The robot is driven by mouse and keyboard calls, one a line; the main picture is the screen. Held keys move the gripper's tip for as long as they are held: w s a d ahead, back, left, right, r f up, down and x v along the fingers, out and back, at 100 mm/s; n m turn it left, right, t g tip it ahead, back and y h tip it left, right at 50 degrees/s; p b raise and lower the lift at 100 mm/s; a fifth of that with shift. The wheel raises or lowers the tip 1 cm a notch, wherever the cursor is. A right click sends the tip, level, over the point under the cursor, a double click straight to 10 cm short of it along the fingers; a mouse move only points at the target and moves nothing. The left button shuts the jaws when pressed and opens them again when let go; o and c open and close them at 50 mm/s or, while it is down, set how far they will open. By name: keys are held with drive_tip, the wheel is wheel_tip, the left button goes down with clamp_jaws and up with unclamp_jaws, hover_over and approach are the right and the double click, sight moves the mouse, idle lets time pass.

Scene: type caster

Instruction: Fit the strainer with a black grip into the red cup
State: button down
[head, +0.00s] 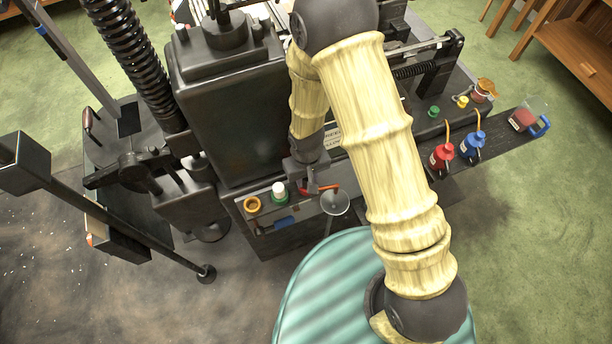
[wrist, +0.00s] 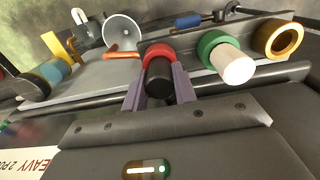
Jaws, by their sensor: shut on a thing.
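My gripper (wrist: 159,92) is shut on a black grip (wrist: 158,82), with one finger on each side of it. The red rim of the red cup (wrist: 158,50) shows just past the grip in the wrist view and partly rings its far end. The strainer's lower part is hidden, and I cannot tell whether it is seated in the cup. In the head view my gripper (head: 312,188) is low over the front ledge, and a bit of red shows beside it.
A green cup (wrist: 212,42) with a white grip (wrist: 232,65) and an orange ring (wrist: 278,38) stand to the right in the wrist view. A metal funnel (wrist: 122,32) and an orange rod (wrist: 122,54) are close on the left.

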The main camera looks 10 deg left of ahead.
drive_tip(key=shift+f, duration=0.2)
drive_tip(key=c, duration=1)
unclamp_jaws()
drive_tip(key=shift+c, duration=0.2)
wheel_tip(320, 180, up, 17)
drive_tip(key=b, duration=0.2)
drive_tip(key=shift+r+b, duration=0.2)
drive_tip(key=shift+b, duration=0.1)
drive_tip(key=d+r+m+t, duration=0.1)
drive_tip(key=d+m, duration=0.2)
drive_tip(key=d, duration=0.8)
drive_tip(key=s+d+r+m+t, duration=0.1)
drive_tip(key=d+r+m, duration=0.1)
drive_tip(key=d, duration=0.9)
drive_tip(key=shift+s+m+t, duration=0.25)
drive_tip(key=shift+m+t, duration=0.05)
drive_tip(key=shift+m, duration=0.4)
